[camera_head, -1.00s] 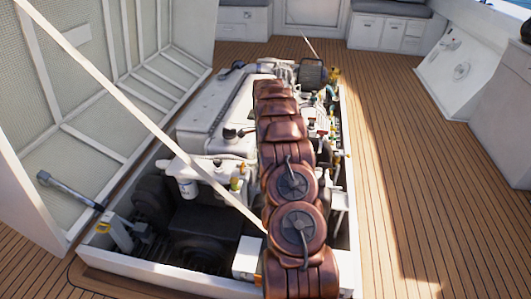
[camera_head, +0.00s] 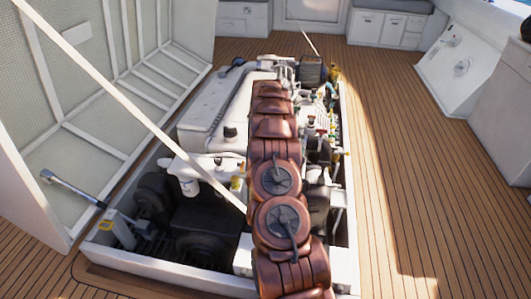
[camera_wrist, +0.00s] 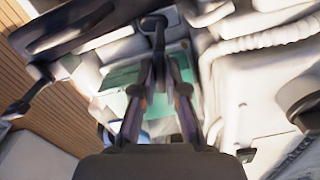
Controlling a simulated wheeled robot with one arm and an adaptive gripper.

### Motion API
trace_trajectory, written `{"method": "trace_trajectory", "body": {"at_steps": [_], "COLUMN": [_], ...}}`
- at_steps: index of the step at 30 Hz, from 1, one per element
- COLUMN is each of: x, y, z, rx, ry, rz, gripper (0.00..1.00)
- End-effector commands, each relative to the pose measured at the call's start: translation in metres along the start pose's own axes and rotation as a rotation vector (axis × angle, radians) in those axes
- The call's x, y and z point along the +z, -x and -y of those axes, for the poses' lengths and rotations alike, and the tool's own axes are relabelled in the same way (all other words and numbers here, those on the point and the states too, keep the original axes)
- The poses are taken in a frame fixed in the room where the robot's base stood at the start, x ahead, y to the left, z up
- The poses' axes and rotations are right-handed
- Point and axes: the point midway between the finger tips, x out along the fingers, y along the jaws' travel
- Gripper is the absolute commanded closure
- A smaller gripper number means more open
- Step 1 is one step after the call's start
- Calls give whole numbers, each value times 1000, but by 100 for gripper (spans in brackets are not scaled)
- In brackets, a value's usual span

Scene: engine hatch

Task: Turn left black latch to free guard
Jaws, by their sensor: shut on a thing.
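In the wrist view, my gripper (camera_wrist: 158,62) reaches up the middle of the picture with its two fingers drawn together at the tips. They are shut on a small black latch (camera_wrist: 154,24) with a rounded top. The latch stands in front of a white engine part and a teal surface (camera_wrist: 122,76). A long dark bar (camera_wrist: 75,25), possibly the guard, lies just left of the latch; I cannot tell whether they touch. In the head view, my own arm hides the gripper and the latch.
The white engine (camera_head: 235,105) fills the open hatch, with a white hatch rim (camera_head: 150,268) around it. A raised hatch lid (camera_head: 110,100) stands at left, with a pale strut (camera_head: 130,108) crossing the view. The wooden deck (camera_head: 420,180) at right is clear.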

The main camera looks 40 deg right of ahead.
Motion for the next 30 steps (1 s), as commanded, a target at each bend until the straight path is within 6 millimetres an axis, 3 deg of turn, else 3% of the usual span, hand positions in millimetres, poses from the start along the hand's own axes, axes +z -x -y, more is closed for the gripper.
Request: {"method": "trace_trajectory", "body": {"at_steps": [12, 30], "x": [1, 0], "y": [-1, 0], "z": [-1, 0], "rx": [2, 1], "ry": [238, 293], "rz": [3, 1], "gripper": [100, 100]}}
